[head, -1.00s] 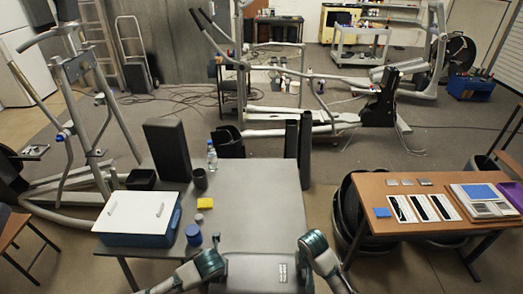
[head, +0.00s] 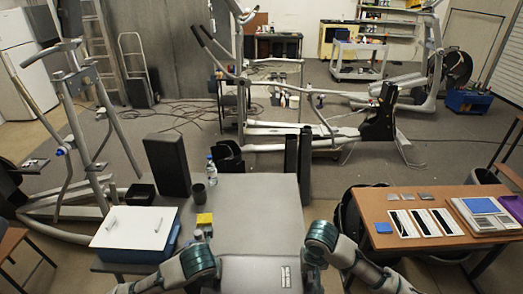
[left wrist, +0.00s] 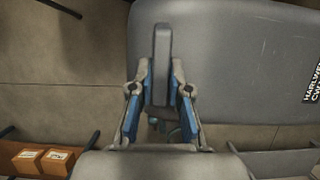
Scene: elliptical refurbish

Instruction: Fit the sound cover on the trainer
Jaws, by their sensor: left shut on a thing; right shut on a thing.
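The sound cover (head: 255,274) seems to be the grey, round-cornered panel with a small printed label, between my two hands at the bottom of the head view. It also fills the upper right of the left wrist view (left wrist: 230,60). My left gripper (left wrist: 160,95) is shut on an upright grey grip at the cover's edge. My right gripper (head: 318,258) is shut at the cover's right side; its fingertips are hard to make out. A partly stripped elliptical trainer (head: 290,132) stands on the floor beyond the table, apart from the cover.
A wooden table (head: 450,205) stands right. Another elliptical frame (head: 75,130) stands left. Dark upright panels (head: 298,163) stand behind the table.

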